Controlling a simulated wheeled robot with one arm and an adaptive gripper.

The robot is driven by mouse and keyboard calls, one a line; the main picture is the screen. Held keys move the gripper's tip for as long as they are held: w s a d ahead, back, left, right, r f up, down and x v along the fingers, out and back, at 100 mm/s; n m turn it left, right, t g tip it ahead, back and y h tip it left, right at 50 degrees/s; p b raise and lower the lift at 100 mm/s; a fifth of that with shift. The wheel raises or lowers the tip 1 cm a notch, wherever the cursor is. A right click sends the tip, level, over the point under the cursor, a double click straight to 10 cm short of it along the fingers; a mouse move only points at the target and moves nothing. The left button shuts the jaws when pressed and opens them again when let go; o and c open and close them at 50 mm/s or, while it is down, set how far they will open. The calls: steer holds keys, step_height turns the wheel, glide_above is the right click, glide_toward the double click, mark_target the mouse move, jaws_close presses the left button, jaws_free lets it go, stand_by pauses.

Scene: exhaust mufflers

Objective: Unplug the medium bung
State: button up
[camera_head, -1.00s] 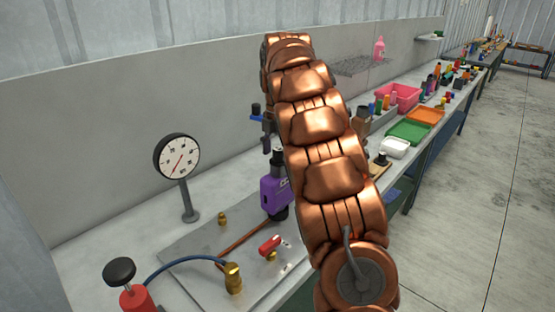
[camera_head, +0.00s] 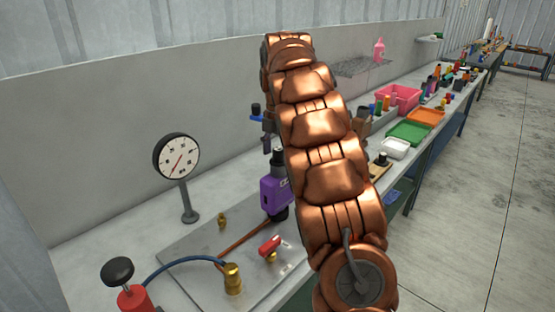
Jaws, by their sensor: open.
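My copper-coloured arm (camera_head: 325,165) rises from the bottom right to the upper middle and crosses the bench. My gripper is not clearly visible; the arm seems to hide it. I cannot make out the medium bung or any muffler for certain. A small blue and black item (camera_head: 256,112) shows just left of the arm, partly cut off by it. A purple device with a black top (camera_head: 274,190) stands on the bench beside the arm.
A round gauge on a stand (camera_head: 176,158) is at the left. A metal plate (camera_head: 195,250) holds brass fittings (camera_head: 233,279), a red-handled valve (camera_head: 270,246) and a blue hose. The right floor is clear.

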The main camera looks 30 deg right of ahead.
mark_target(278, 148)
steer(key=c, duration=1)
jaws_close()
steer(key=shift+f, duration=0.1)
steer(key=shift+r+p, duration=1.15)
steer(key=shift+r, duration=1.95)
